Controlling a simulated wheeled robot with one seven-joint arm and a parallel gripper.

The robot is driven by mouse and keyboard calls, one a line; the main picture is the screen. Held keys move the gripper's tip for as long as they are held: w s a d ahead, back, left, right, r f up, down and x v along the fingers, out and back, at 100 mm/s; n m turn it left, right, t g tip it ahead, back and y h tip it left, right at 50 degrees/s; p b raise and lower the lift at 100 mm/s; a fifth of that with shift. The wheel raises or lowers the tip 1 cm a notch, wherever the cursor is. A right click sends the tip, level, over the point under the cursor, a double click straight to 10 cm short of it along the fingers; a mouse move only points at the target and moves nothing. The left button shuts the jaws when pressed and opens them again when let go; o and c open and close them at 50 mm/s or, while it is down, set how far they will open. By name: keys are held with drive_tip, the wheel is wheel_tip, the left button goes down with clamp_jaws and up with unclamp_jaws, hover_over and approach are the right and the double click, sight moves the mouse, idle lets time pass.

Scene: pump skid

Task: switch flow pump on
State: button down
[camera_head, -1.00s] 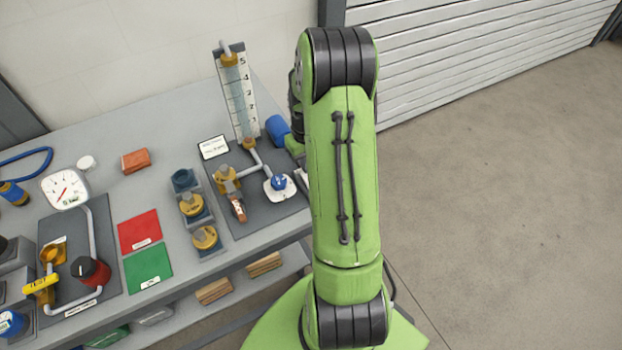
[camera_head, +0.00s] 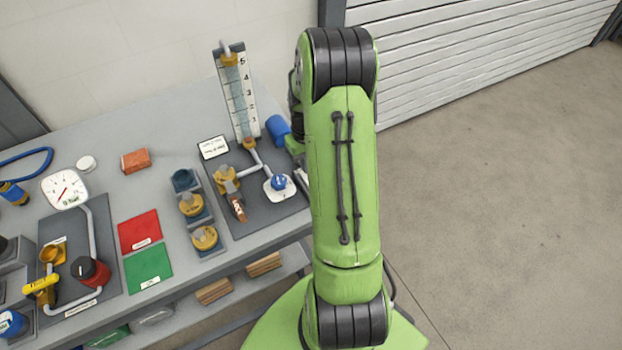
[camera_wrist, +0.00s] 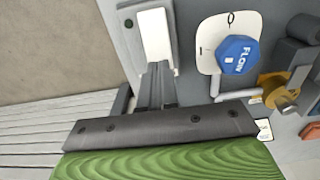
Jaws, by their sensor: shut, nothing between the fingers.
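My gripper (camera_wrist: 156,75) is shut and empty in the wrist view. Its tips are just below a pale rectangular plate in a dark frame (camera_wrist: 155,35), which may be the switch; I cannot tell whether they touch. A blue faceted knob marked FLOW (camera_wrist: 237,55) sits on a white plate right of the tips, apart from them. In the head view the blue knob (camera_head: 279,182) is on the dark flow panel (camera_head: 262,212), left of my arm. My arm hides the gripper there. A blue cylinder (camera_head: 278,128) lies behind the knob, partly hidden.
A tall scaled flow tube (camera_head: 240,95) rises at the panel's back. A brass valve with an orange-brown handle (camera_head: 237,207) stands left of the knob. Yellow-topped parts (camera_head: 192,205), red (camera_head: 140,230) and green mats (camera_head: 148,268) lie further left. Open floor is to the right.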

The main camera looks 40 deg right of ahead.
drive_tip(key=shift+f+b, duration=0.85)
drive_tip(key=shift+f, duration=0.2)
idle(0.4)
drive_tip(key=shift+r, duration=0.1)
wheel_tip(320, 180, up, 7)
drive_tip(key=p, duration=0.5)
drive_tip(key=shift+r+p, duration=0.1)
drive_tip(key=shift+p, duration=0.2)
drive_tip(key=s+a+r+n+t+h, duration=0.15)
drive_tip(key=s+a+r, duration=0.25)
drive_tip(key=a+r, duration=0.5)
drive_tip(key=s+a+r+n+t+y, duration=0.15)
drive_tip(key=s+a+r, duration=0.25)
drive_tip(key=a+r, duration=0.55)
drive_tip(key=s+a+r+t, duration=0.1)
drive_tip(key=s+a+t, duration=0.1)
drive_tip(key=s+a, duration=0.2)
drive_tip(key=s, duration=0.3)
drive_tip(key=shift+s+a+r+t, duration=0.3)
drive_tip(key=shift+s+r, duration=0.05)
